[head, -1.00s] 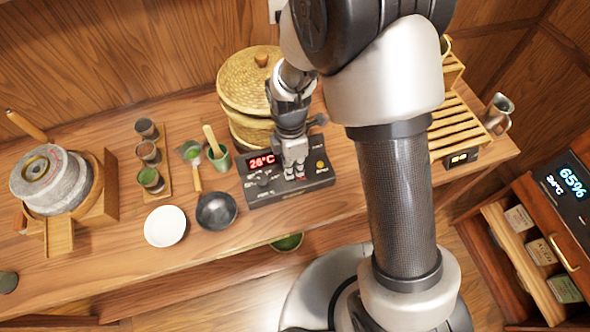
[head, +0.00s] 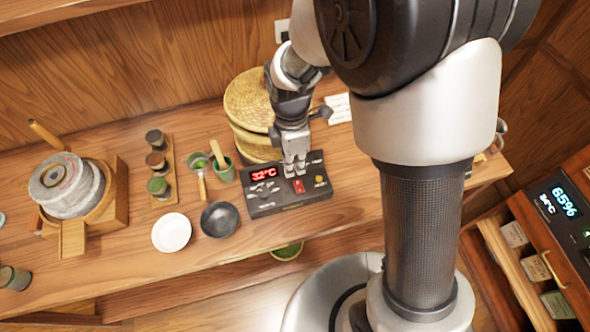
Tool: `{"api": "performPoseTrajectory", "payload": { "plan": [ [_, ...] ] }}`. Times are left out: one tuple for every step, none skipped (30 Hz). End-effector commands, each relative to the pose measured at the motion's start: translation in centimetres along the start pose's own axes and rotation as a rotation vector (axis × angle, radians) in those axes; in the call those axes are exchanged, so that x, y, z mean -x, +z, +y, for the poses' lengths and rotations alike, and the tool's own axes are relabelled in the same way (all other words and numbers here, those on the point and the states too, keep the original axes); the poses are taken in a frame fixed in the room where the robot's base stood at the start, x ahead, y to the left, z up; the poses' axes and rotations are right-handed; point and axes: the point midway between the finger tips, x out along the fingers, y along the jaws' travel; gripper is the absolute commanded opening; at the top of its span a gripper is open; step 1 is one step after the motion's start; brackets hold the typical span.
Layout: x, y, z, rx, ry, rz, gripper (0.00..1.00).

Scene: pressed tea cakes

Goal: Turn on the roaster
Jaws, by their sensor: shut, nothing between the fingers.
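The roaster's black control panel (head: 285,205) sits on the wooden counter in front of the woven basket roaster (head: 247,103). Its red display (head: 264,173) reads about 32°C. A red switch (head: 298,186) shows on the panel, with a yellow button (head: 320,181) to its right and dark knobs to its left. My gripper (head: 295,171) points down over the panel, its fingers shut and empty, just behind the red switch. I cannot tell whether the fingertips touch the panel.
A stone mill (head: 68,187) stands at the left. A rack of several small jars, a white bowl (head: 171,232), a black bowl (head: 219,219) and a green cup (head: 223,171) stand left of the panel. My arm hides the counter's right part. A cabinet display (head: 562,200) shows 65%.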

Motion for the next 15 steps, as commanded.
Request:
{"api": "performPoseTrajectory", "payload": {
  "plan": [
    [1.0,0.0,-0.2,0.000,0.002,0.000,0.00],
    [1.4,0.0,-0.3,0.000,0.001,0.000,0.00],
    [1.8,0.0,-0.4,0.000,0.001,0.000,0.00],
    [2.1,0.0,-0.5,0.000,0.001,0.000,0.00],
    [2.4,0.0,-0.6,0.000,0.000,0.000,0.00],
    [2.6,0.0,-0.7,0.000,-0.001,0.000,0.00],
    [2.7,0.0,-0.7,0.000,-0.001,0.000,0.00],
    [2.8,0.0,-0.7,0.000,-0.001,0.000,0.00],
    [2.9,0.0,-0.8,0.000,-0.001,0.000,0.00],
    [2.9,0.0,-0.8,0.000,-0.001,0.000,0.00],
    [2.9,0.0,-0.8,0.000,-0.002,0.000,0.00],
    [2.9,0.0,-0.8,0.000,-0.002,0.000,0.00],
    [2.9,0.0,-0.8,0.000,-0.002,0.000,0.00],
    [2.9,0.0,-0.8,0.000,-0.002,0.000,0.00],
    [2.9,0.0,-0.8,0.000,-0.002,0.000,0.00]
  ]
}}
